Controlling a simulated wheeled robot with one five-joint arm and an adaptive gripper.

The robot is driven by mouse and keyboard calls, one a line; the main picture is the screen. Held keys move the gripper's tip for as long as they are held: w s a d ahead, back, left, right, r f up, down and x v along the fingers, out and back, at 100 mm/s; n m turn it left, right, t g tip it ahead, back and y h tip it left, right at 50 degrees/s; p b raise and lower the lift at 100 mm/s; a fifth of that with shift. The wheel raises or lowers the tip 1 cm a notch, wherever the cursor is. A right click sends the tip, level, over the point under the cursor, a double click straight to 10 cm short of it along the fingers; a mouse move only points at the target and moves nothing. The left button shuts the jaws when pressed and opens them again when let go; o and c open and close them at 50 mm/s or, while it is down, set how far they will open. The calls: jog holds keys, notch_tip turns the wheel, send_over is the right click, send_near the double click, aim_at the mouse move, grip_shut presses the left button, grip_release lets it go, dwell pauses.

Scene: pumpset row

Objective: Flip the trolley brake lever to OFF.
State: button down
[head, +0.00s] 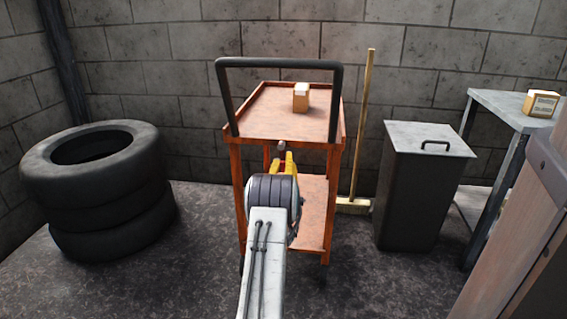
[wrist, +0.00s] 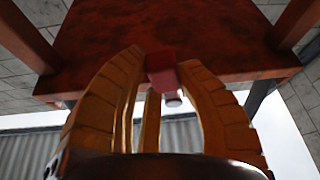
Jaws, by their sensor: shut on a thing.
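The orange trolley (head: 257,131) stands against the back wall with its black push handle (head: 280,63) facing me. My gripper (head: 284,161), with yellow fingers, is at the trolley's near side, just below the top tray's front edge. In the wrist view the trolley's rusty underside (wrist: 150,35) fills the top. There my gripper (wrist: 163,66) is shut on a small red block with a pale stub below it, which looks like the brake lever (wrist: 163,77). The fingers hide part of it. No ON or OFF marking is legible, so I cannot tell its position.
A small box (head: 301,97) sits on the trolley's top tray. Stacked tyres (head: 95,180) stand left. A broom (head: 362,130), a lidded dark bin (head: 424,190) and a grey table (head: 500,108) are to the right.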

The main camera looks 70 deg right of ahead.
jog(key=c, duration=0.8)
grip_release()
jog(key=shift+s+d+r, duration=0.1)
jog(key=shift+a+f, duration=0.25)
jog(key=shift+a, duration=0.15)
jog(key=v, duration=1.1)
jog(key=shift+s, duration=0.15)
